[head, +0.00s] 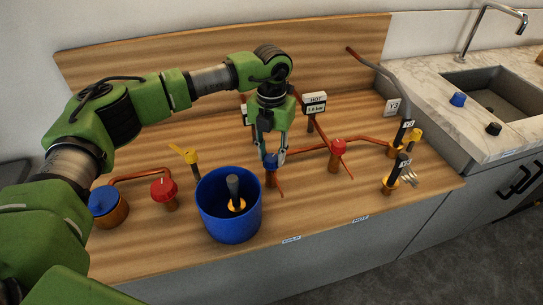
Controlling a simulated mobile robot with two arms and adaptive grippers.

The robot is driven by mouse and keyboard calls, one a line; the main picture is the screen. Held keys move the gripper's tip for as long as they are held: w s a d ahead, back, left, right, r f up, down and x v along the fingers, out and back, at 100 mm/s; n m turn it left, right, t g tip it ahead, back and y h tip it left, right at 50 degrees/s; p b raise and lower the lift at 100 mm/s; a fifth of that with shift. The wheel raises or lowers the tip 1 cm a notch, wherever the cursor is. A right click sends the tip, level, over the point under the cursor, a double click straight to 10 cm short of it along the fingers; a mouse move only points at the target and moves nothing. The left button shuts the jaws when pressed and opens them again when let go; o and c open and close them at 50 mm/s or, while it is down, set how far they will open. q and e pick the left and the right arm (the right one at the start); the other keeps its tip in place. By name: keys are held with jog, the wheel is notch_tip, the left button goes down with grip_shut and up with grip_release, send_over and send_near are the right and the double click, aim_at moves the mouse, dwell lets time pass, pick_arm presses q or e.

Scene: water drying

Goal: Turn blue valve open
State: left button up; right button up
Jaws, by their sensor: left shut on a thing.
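The blue valve (271,162) stands on the copper piping near the middle of the wooden counter. My left gripper (268,152) comes down from above with its fingers around the valve's blue knob, and it is shut on it. The fingers hide part of the knob, so its exact turn cannot be told. My right gripper is not in the head view.
A blue bucket (229,222) stands just in front of the valve. A red valve (338,147) is at the right, another red valve (163,188) at the left. Gauge signs (314,103) stand behind. A sink (496,92) lies at the far right.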

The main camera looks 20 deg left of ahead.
aim_at(271, 157)
pick_arm(q)
jog(key=n+b, duration=0.1)
jog(key=n, duration=0.4)
jog(key=shift+f+n, duration=0.1)
jog(key=shift+n, duration=0.2)
jog(key=shift+n+b, duration=0.65)
jog(key=shift+n, duration=1.65)
jog(key=o, duration=1.1)
notch_tip(271, 157, up, 12)
